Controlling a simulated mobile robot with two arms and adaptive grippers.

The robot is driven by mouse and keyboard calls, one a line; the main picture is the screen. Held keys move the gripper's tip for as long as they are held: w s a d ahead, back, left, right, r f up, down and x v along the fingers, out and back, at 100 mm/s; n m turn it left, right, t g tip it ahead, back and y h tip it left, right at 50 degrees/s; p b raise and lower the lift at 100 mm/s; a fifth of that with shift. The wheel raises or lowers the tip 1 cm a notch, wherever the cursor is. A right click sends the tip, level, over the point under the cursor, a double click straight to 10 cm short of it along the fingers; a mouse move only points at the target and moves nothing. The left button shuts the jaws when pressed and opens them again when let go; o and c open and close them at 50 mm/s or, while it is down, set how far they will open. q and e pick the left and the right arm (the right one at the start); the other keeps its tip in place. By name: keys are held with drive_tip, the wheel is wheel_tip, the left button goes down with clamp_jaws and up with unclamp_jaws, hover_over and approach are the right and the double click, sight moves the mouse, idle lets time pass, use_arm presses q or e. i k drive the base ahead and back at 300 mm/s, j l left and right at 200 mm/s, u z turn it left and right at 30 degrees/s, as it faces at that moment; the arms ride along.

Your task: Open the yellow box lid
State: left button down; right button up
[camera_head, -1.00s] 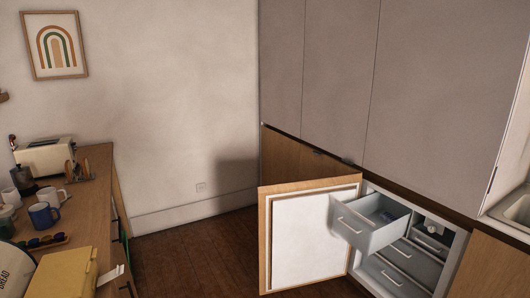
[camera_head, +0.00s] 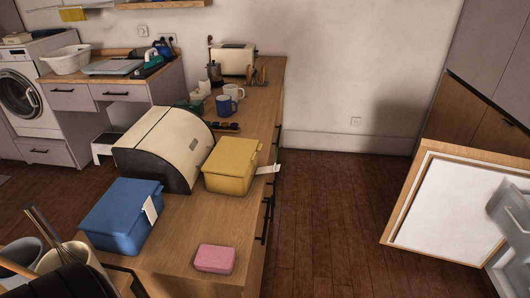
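The yellow box (camera_head: 230,168) stands on the wooden counter with its lid shut. A white tag sticks out from its right side. It is beside the cream and black bread bin (camera_head: 168,145) and behind the blue box (camera_head: 122,216), which also has a shut lid and a white tag. Neither of my grippers shows in the head view.
A pink box (camera_head: 214,258) lies near the counter's front. Mugs (camera_head: 225,104), a toaster (camera_head: 233,60) and sunglasses stand farther back. Utensil pots fill the lower left. An open cabinet door (camera_head: 452,208) and drawer are at the right. The floor between is clear.

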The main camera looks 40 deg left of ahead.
sight(233, 157)
drive_tip(key=i+u, duration=0.1)
drive_tip(key=u, duration=0.3)
drive_tip(key=i+l+u, duration=0.1)
drive_tip(key=u, duration=0.35)
drive_tip(key=l+u, duration=0.1)
drive_tip(key=u, duration=0.3)
drive_tip(key=i+l+u, duration=0.15)
drive_tip(key=u, duration=0.3)
